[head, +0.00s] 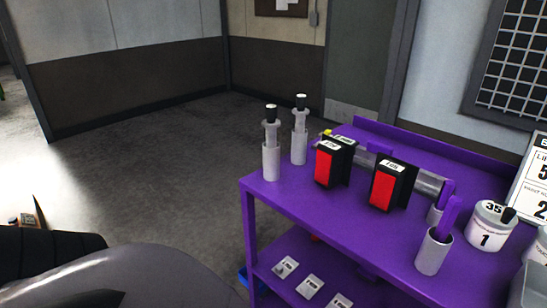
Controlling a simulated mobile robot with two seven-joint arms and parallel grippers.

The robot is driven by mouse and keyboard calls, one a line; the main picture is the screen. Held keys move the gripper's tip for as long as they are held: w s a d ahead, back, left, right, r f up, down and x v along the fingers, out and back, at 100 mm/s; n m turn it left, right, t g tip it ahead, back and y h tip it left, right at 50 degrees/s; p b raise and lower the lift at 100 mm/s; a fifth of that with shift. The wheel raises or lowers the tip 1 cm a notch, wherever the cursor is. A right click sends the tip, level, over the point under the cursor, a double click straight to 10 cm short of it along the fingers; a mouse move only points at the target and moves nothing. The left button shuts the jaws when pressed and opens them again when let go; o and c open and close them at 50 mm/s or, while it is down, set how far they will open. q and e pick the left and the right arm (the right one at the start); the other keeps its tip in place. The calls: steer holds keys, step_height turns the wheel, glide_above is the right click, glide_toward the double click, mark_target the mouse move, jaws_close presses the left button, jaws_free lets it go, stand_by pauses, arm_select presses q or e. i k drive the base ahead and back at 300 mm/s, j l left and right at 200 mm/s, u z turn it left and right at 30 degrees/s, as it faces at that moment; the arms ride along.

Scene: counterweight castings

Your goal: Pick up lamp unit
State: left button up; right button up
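Two black box-shaped units with red faces, which look like the lamp units, stand upright on the purple cart top. The left lamp unit (324,167) is nearer the cart's left end, and the right lamp unit (384,189) is nearer the middle. Both have small white labels on top, too small to read. A grey cylinder lies behind them, partly hidden. Neither gripper can be made out. A grey and black arm part of mine fills the lower left corner, away from the cart.
White labelled pieces (310,286) lie on the lower shelf.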

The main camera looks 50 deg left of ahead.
mark_target(334, 156)
steer(key=u, duration=1.15)
steer(key=k+j+u, duration=0.1)
steer(key=j, duration=0.25)
